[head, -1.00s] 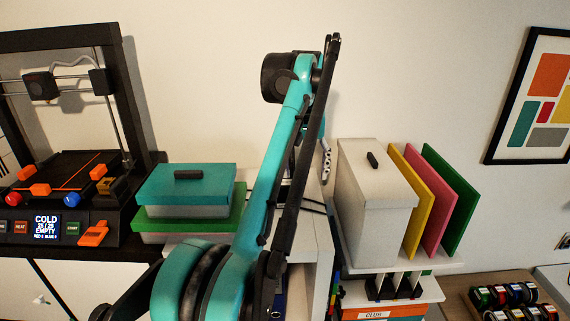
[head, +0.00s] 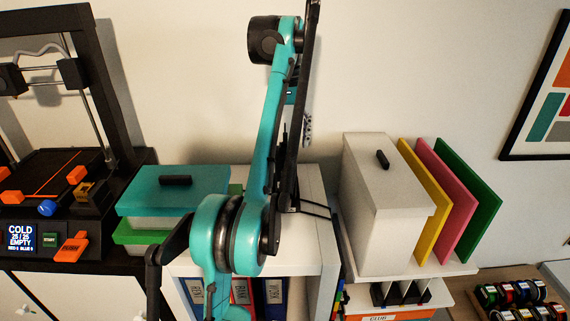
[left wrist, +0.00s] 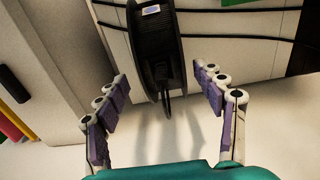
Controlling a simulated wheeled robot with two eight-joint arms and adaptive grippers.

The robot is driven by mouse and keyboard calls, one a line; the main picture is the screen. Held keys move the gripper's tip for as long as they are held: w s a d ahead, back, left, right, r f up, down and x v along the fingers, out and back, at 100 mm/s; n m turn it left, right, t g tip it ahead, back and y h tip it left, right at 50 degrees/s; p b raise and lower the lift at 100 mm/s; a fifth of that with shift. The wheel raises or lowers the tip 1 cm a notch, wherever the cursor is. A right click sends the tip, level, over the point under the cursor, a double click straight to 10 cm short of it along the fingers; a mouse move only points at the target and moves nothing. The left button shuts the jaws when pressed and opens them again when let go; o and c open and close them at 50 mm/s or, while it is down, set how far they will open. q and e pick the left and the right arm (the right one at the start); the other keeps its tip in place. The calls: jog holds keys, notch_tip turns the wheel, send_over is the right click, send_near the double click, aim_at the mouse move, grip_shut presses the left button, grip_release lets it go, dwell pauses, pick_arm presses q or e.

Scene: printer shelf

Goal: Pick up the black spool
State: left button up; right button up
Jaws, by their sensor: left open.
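The black spool (left wrist: 158,45) stands on edge in the left wrist view, near the top middle, with a small light label at its top. My left gripper (left wrist: 163,88) is open, its purple-padded fingers on either side of the spool's near end. I see no finger closed on it, and cannot tell whether any touches. In the head view my left gripper (head: 307,130) shows only in part behind my own teal and black arm. The spool cannot be made out there, as my arm covers that area. My right gripper is not in view.
A tall white box (head: 385,215) and coloured panels (head: 455,205) stand to the right. A black printer (head: 100,110) is at far left. Small coloured spools (head: 515,295) lie at lower right.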

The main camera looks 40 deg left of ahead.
aim_at(285, 164)
pick_arm(q)
jog(key=shift+f, duration=0.5)
jog(key=shift+s+d+f+b, duration=0.15)
jog(key=shift+s+f+b, duration=0.05)
jog(key=shift+f, duration=0.2)
jog(key=shift+s+d+f+b, duration=0.1)
jog(key=shift+s+f+b, duration=0.1)
jog(key=shift+f, duration=0.2)
notch_tip(285, 164, down, 5)
jog(key=shift+s+r, duration=0.1)
jog(key=shift+s, duration=0.05)
jog(key=shift+a, duration=0.1)
grip_shut()
